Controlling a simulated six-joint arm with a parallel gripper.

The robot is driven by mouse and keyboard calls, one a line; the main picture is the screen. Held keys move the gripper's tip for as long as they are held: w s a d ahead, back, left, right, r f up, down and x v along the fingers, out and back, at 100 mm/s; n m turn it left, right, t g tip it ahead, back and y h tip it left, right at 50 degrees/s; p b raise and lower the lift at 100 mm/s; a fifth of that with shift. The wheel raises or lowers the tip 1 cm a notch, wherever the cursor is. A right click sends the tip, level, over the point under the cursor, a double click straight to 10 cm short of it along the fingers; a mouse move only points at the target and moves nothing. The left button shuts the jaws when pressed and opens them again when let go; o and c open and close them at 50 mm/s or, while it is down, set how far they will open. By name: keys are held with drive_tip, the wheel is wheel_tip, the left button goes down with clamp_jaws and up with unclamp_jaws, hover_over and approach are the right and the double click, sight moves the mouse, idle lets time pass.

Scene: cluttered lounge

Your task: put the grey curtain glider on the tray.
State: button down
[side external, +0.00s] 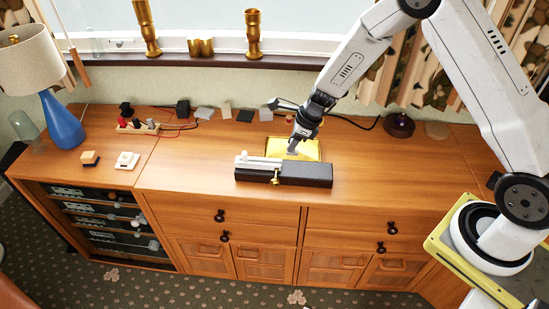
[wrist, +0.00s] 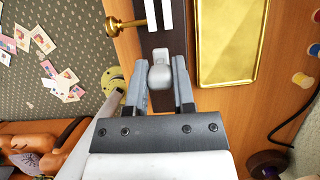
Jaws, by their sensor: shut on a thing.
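The grey curtain glider (wrist: 160,76) is a small rounded piece between the two fingers of my gripper (wrist: 162,88) in the wrist view. My gripper is shut on it. The tray (wrist: 228,42) is shiny yellow-gold with a raised rim and lies to the right of the fingers in that view, apart from them. In the side view the tray (side external: 308,146) lies on the wooden cabinet, behind the dark block and partly covered by my gripper (side external: 293,149). I cannot make out the glider clearly in the side view.
A long dark block (side external: 306,175) with white rails (side external: 258,162) and a brass knob (side external: 275,177) stands in front of the tray. Small blocks and a dark cable line the back. A blue lamp (side external: 63,122) stands far left.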

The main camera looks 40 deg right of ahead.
drive_tip(key=s+d+r+m+h, duration=0.1)
drive_tip(key=s+d+r+m, duration=0.1)
drive_tip(key=d+r+m, duration=0.1)
drive_tip(key=shift+s+d+r+m+t, duration=0.4)
drive_tip(key=shift+r+m, duration=0.1)
drive_tip(key=shift+r, duration=0.15)
drive_tip(key=shift+w, duration=0.1)
approach(274, 147)
drive_tip(key=shift+w+a+f, duration=0.3)
drive_tip(key=shift+w+a, duration=0.15)
drive_tip(key=shift+w, duration=0.25)
drive_tip(key=shift+w+f, duration=0.15)
drive_tip(key=shift+f, duration=1.6)
drive_tip(key=shift+f, duration=0.1)
